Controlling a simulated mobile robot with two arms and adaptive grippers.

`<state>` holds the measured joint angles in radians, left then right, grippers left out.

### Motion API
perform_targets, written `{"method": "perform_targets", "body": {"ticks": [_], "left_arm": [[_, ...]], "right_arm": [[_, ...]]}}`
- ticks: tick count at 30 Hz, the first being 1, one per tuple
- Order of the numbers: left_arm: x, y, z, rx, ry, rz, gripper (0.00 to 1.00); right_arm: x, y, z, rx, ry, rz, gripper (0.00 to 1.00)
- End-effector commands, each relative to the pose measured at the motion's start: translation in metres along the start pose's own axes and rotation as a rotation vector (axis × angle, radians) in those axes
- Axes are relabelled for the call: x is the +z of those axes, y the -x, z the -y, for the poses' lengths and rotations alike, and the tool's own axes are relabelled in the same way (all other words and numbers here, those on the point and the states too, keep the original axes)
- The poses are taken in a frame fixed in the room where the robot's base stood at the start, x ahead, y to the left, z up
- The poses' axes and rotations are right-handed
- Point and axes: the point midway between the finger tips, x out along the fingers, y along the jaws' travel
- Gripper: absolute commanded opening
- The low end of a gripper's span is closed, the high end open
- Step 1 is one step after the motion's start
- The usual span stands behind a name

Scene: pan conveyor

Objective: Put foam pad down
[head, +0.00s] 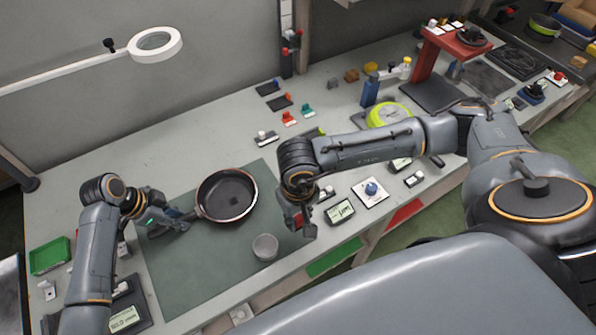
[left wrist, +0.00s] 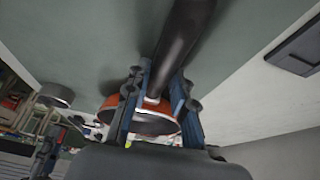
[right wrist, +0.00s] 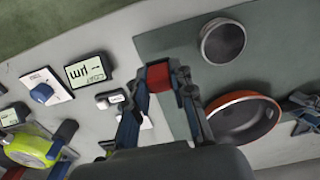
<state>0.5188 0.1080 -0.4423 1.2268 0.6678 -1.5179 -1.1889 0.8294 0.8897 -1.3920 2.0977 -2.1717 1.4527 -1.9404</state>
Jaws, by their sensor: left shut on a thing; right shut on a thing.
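The foam pad looks like a small red block (right wrist: 158,78) in the right wrist view, between the fingertips of my right gripper (right wrist: 168,76). That gripper (head: 298,224) is shut on it, above the right edge of the dark green mat (head: 190,270). In the head view the fingers mostly hide the pad. My left gripper (head: 176,220) is shut on the dark handle (left wrist: 183,40) of the frying pan (head: 227,195). The pan has a copper-coloured outside and rests on the mat. Its reddish side (left wrist: 150,122) shows in the left wrist view.
A small grey cup (head: 265,247) stands on the mat in front of the pan. A scale with a display (head: 340,211) and a white plate with a blue knob (head: 370,190) lie right of the mat. A green tray (head: 50,256) sits far left. The mat's front left is clear.

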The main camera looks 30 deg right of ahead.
Motion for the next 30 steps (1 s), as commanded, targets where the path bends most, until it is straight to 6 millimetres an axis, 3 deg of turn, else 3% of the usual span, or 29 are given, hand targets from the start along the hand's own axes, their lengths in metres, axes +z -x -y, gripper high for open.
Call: {"method": "perform_targets", "body": {"ticks": [13, 23, 24, 27, 30], "left_arm": [[-0.001, 0.001, 0.001, -0.002, 0.000, -0.001, 0.00], [-0.001, 0.001, 0.001, -0.002, 0.000, -0.001, 0.00], [-0.001, 0.001, 0.001, -0.002, 0.000, -0.001, 0.00], [-0.001, 0.001, 0.001, -0.002, 0.000, -0.001, 0.00], [-0.001, 0.001, 0.001, -0.001, 0.000, -0.001, 0.00]], "right_arm": [[0.000, -0.048, 0.000, 0.000, -0.002, 0.002, 0.00], [-0.001, -0.052, 0.000, 0.000, -0.002, 0.000, 0.00], [-0.001, -0.052, 0.000, -0.001, -0.001, 0.000, 0.26], [0.000, -0.052, 0.000, -0.001, -0.001, 0.000, 0.46], [0.000, -0.052, 0.000, 0.000, -0.001, 0.000, 0.47]]}}
